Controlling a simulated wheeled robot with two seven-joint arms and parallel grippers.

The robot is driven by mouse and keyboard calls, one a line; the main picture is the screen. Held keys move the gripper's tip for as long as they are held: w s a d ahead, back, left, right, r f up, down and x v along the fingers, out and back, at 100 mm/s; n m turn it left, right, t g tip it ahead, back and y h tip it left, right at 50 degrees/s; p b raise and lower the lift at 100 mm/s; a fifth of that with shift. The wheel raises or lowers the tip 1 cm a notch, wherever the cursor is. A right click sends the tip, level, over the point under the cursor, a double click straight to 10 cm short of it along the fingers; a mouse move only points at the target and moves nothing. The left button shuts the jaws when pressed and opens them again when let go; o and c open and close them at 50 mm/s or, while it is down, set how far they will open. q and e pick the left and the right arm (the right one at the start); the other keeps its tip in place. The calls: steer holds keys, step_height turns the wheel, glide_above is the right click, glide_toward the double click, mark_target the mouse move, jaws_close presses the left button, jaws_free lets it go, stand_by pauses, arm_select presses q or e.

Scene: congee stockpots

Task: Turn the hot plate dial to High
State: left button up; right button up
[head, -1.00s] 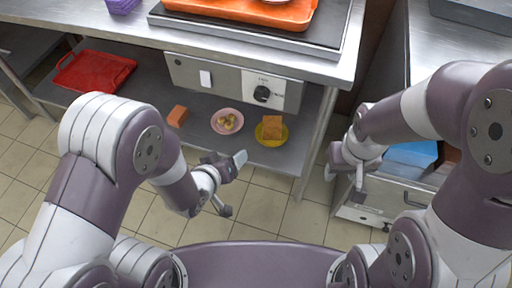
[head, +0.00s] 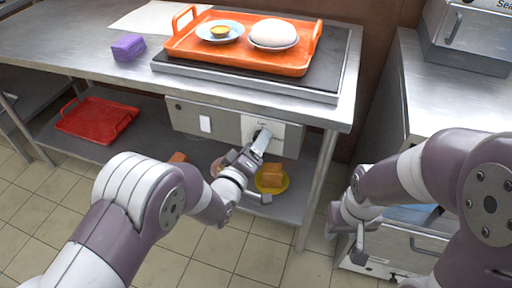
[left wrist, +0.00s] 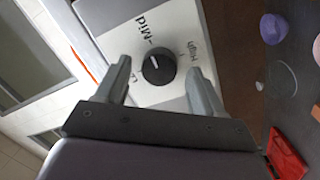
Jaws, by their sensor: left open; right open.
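The black round hot plate dial (left wrist: 158,67) sits on a pale control plate (left wrist: 150,25) with Mid and High lettering and a partly hidden third label. A light mark shows on the knob, but I cannot tell surely which label it points to. The dial is largely covered in the head view. My left gripper (head: 256,149) is open in front of the panel; in the left wrist view its two fingers stand on either side of the dial, with gaps visible. My right gripper (head: 348,228) is open and empty, low at the right, away from the panel.
The hot plate (head: 335,72) on the steel counter carries an orange tray (head: 290,63) with dishes. The lower shelf holds a red tray (head: 97,119) and a yellow plate (head: 272,188) with food. A steel cabinet stands at the right.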

arm_select(q)
steer(key=shift+w+d, duration=0.1)
steer(key=shift+w, duration=0.1)
steer(key=shift+c, duration=0.4)
steer(key=c, duration=1)
